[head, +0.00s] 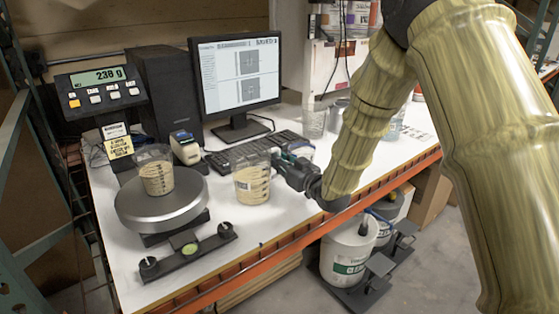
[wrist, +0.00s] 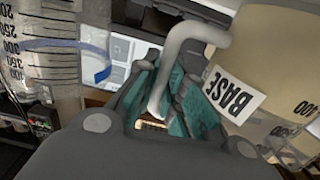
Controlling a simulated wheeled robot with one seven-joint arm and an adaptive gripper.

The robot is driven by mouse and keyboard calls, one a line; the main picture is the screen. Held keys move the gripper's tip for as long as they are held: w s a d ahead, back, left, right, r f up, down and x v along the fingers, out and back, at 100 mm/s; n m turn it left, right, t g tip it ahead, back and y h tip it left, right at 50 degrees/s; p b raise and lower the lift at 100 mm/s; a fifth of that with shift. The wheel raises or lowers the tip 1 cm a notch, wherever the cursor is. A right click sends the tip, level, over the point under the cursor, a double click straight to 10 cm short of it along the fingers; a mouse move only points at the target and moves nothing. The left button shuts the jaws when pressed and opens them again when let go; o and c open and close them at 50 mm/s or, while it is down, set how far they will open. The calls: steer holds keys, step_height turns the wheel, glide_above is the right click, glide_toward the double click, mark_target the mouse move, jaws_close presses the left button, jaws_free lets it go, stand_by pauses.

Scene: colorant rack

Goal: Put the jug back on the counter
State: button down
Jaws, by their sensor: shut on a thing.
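The jug (head: 252,186) is clear, with graduation marks and cream-coloured liquid in its lower part. In the wrist view the jug (wrist: 270,65) is at the right, with a white label reading BASE and a pale handle. My gripper (head: 279,163) is at the jug's right side in the head view. In the wrist view my gripper's (wrist: 182,98) teal fingers are shut on the jug's handle (wrist: 178,62). The jug looks roughly upright, at or just above the white counter (head: 330,190). I cannot tell whether its base touches.
A second cup (head: 156,177) with cream liquid stands on the round scale (head: 160,208) to the left. The scale display (head: 98,83) reads about 238 g. A keyboard (head: 250,148) and monitor (head: 237,75) are behind the jug. The counter's orange front edge (head: 265,252) is close in front.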

stand_by(0.3)
steer(key=c, duration=1.5)
jaws_free()
steer(key=b+v, duration=0.1)
steer(key=v, duration=1.1)
steer(key=shift+s+b, duration=0.1)
steer(key=shift+b, duration=0.3)
